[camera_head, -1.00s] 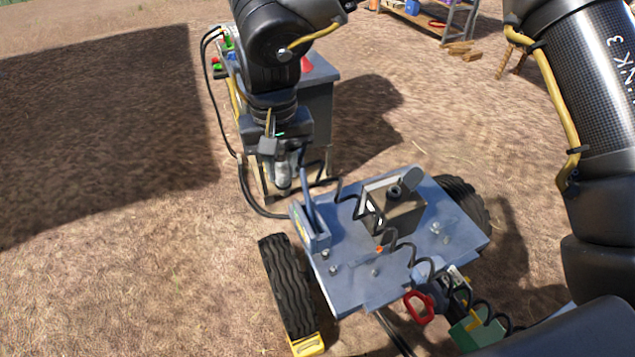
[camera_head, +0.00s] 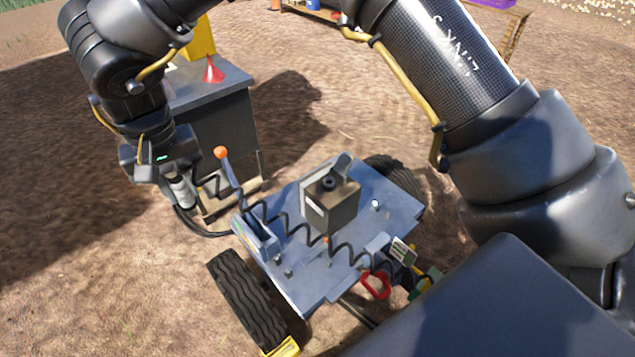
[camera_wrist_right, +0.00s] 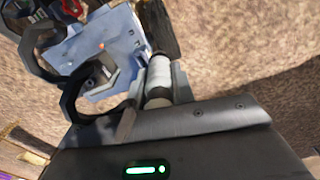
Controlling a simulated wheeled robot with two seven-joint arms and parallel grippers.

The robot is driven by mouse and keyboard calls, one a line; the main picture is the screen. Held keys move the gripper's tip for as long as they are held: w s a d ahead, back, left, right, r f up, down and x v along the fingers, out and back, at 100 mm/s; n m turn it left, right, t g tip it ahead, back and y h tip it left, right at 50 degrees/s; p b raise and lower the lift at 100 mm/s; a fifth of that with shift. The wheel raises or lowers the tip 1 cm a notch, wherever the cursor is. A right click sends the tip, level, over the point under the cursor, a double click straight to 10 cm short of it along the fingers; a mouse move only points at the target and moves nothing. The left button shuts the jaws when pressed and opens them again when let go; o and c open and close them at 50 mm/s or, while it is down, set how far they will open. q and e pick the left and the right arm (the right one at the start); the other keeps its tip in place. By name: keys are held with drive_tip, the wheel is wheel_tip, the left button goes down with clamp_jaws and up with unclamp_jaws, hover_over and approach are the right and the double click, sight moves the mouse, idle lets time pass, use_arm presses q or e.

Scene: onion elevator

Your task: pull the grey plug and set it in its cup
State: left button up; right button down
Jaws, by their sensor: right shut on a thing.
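The grey plug (camera_head: 182,193) is a pale grey cylinder hanging below my right gripper (camera_head: 174,184) in the head view. The gripper is shut on it, to the left of the blue-grey cart (camera_head: 300,285). In the right wrist view the plug (camera_wrist_right: 159,78) sits between the two fingers of the gripper (camera_wrist_right: 162,84). A black coiled cable (camera_head: 290,222) stretches across the cart near the plug. I cannot make out the plug's cup. My left gripper is not in view.
An upright lever with an orange knob (camera_head: 221,153) stands on the cart close to the right of my gripper. A box (camera_head: 330,207) stands mid-cart. Bare ground lies left of the cart.

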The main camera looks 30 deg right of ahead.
drive_tip(key=w+d+f+m+p, duration=0.1)
drive_tip(key=w+d+f+m, duration=0.2)
drive_tip(key=d+f+m, duration=0.45)
drive_tip(key=w+d+f+m, duration=0.2)
drive_tip(key=d+f+m, duration=0.45)
drive_tip(key=f, duration=0.25)
drive_tip(key=w+d+f+m, duration=0.1)
drive_tip(key=d+f+m, duration=0.2)
drive_tip(key=d+m, duration=0.7)
drive_tip(key=w+d+f+m, duration=0.1)
drive_tip(key=d+f+m, duration=0.3)
drive_tip(key=d+m, duration=0.6)
drive_tip(key=shift+d+p, duration=0.35)
drive_tip(key=shift+d, duration=1.65)
